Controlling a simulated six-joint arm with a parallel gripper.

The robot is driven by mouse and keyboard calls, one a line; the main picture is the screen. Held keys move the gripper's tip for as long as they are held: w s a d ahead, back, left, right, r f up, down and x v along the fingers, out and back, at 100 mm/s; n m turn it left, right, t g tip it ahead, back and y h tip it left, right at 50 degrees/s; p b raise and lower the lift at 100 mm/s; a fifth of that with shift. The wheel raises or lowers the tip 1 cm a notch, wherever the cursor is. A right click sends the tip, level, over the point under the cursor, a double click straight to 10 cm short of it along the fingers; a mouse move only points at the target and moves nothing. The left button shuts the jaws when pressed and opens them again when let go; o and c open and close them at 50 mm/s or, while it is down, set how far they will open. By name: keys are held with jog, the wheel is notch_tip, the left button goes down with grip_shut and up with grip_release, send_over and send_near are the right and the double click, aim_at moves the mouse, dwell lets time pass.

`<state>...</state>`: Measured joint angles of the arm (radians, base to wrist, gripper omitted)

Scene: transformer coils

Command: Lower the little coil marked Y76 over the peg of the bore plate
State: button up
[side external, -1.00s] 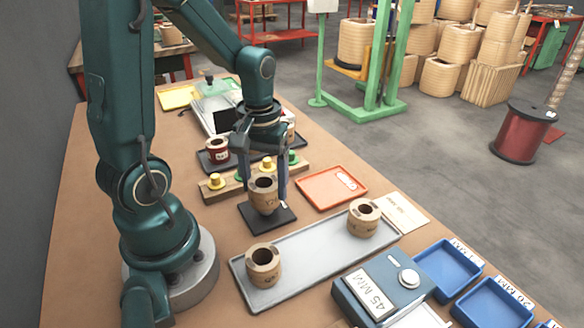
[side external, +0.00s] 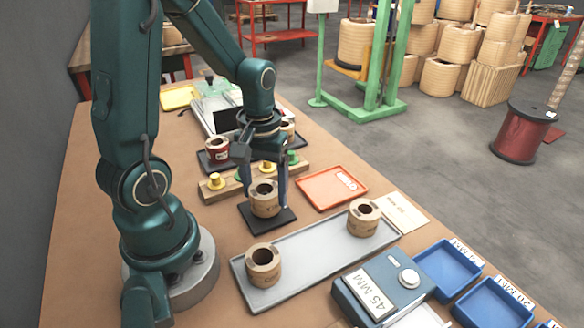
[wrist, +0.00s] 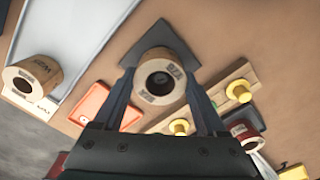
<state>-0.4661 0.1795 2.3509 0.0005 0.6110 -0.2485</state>
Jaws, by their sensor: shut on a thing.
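The little coil (side external: 264,199) is a tan ring with a dark bore. In the wrist view the coil (wrist: 161,77) carries a mark that appears upside down and seems to read Y76. My gripper (side external: 267,188) is shut on it, one finger on each side. The coil is over the middle of the dark square bore plate (side external: 286,217), which also shows behind it in the wrist view (wrist: 157,33). The coil looks upright and low, at or very near the plate. The peg is hidden by the coil, so I cannot tell how far it sits inside the bore.
A grey tray (side external: 310,256) in front holds two similar coils (side external: 263,264) (side external: 363,217). An orange tray (side external: 318,198) lies to the right. A wooden rack (side external: 208,194) with yellow-topped pegs and a red coil (side external: 218,149) are behind. A blue-grey 45 MM box (side external: 385,285) stands in front.

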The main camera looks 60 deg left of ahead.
jog(key=shift+f, duration=0.2)
jog(key=shift+f, duration=0.1)
jog(key=o, duration=1.4)
jog(key=shift+o, duration=0.2)
jog(key=shift+r, duration=4.35)
jog(key=s+d+r+m+t, duration=0.3)
jog(key=d+r+m+t, duration=0.1)
jog(key=d+m, duration=0.4)
jog(key=shift+s+d+t, duration=0.15)
jog(key=shift+d+t, duration=0.45)
jog(key=shift+t, duration=0.2)
